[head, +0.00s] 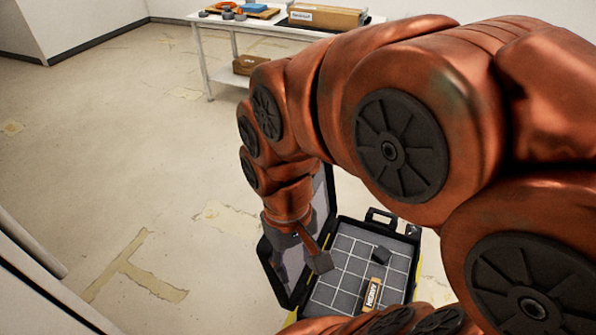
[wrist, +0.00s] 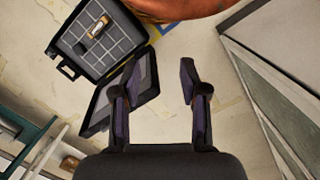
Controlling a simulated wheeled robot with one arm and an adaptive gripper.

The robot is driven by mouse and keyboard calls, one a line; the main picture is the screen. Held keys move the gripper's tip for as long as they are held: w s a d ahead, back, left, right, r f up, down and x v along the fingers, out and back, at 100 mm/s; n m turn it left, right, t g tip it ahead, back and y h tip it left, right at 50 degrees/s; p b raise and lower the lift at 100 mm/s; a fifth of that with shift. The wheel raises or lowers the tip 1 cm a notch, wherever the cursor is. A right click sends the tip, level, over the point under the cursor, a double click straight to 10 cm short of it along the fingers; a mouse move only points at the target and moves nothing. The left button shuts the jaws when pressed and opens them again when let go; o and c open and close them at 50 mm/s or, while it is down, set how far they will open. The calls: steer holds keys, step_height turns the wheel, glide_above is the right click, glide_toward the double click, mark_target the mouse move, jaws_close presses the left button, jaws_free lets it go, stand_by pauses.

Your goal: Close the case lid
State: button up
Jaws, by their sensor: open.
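The case (head: 345,295) is black with a grey gridded interior and lies open on the floor. Its lid (head: 322,200) stands raised on the left side in the head view, partly hidden by my gripper. The case (wrist: 78,52) is at the upper left of the wrist view, and the lid (wrist: 148,85) extends from it behind my left finger. My gripper (head: 300,256) is open and empty, its fingers in front of the lid in the head view. Its spread fingers also show in the wrist view (wrist: 160,72). I cannot tell whether a finger touches the lid.
A white table (head: 222,62) with a cardboard box (head: 327,16) stands at the back, with another box (head: 249,64) beneath. The floor left of the case is clear.

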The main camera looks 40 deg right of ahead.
steer(key=w+d+f+m+b, duration=0.2)
steer(key=w+d, duration=0.3)
steer(key=w, duration=0.3)
steer(key=w+d+f+m+h+b, duration=0.1)
steer(key=w+d+m, duration=0.3)
steer(key=w, duration=0.5)
steer(key=w+d+f+m+b, duration=0.1)
steer(key=w+d+f+b, duration=0.1)
steer(key=w+d, duration=0.5)
steer(key=w+d+f+m+b, duration=0.1)
steer(key=w+d+f, duration=0.3)
steer(key=w+f, duration=0.1)
steer(key=w+d+f+m+t+b, duration=0.1)
steer(key=w+d+f+b, duration=0.1)
steer(key=w+d+f, duration=0.2)
steer(key=w+d+f+m+b, duration=0.1)
steer(key=w+d+f, duration=0.4)
steer(key=w+f, duration=0.2)
steer(key=shift+w+f+m+y+b, duration=0.2)
steer(key=shift+f+m+y+b, duration=0.1)
steer(key=shift+m+y+b, duration=0.1)
steer(key=shift+w+d+f+t, duration=0.3)
steer(key=shift+f, duration=0.15)
steer(key=shift+f+p, duration=0.4)
steer(key=shift+f, duration=3.45)
steer(key=shift+c, duration=0.4)
jaws_close()
